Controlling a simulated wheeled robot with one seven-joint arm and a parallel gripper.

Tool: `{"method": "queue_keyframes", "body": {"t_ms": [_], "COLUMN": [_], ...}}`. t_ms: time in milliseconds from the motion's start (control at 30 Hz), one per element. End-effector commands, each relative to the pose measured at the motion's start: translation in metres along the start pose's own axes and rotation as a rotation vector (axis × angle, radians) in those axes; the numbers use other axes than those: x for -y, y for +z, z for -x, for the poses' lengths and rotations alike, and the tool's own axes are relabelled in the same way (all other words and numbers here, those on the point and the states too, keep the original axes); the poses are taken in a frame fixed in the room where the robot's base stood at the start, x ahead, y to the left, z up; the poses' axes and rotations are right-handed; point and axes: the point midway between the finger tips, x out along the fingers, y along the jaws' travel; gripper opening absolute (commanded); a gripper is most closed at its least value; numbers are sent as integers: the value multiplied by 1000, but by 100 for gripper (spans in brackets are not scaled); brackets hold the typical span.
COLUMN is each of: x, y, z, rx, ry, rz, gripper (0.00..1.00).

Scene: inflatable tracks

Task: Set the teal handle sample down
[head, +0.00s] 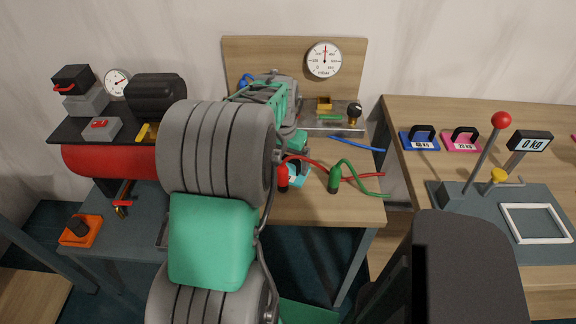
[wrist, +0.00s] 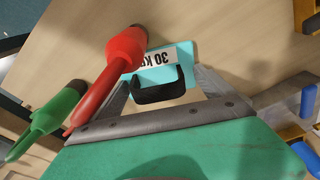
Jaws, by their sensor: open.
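The teal sample (wrist: 183,58), a plate marked 30 KG with a black handle (wrist: 158,86), lies on the wooden table in the wrist view. In the head view the teal sample (head: 298,178) shows only partly, behind the red nozzle and beside my arm. My gripper (wrist: 165,80) is open, with its grey fingers spread to the left and right of the handle. Whether the fingers touch it I cannot tell. In the head view my gripper (head: 297,142) is mostly hidden by my own arm.

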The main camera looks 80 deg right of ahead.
Motion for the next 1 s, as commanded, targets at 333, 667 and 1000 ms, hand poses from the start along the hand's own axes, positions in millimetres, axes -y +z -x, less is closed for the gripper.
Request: {"method": "queue_keyframes", "body": {"t_ms": [333, 667, 1000], "x": [-1, -1, -1], "y": [-1, -1, -1], "z": [1, 1, 1], "rx": [0, -1, -1], "ry": [0, 0, 0], "rz": [-2, -3, -3], "gripper": [71, 44, 17]}}
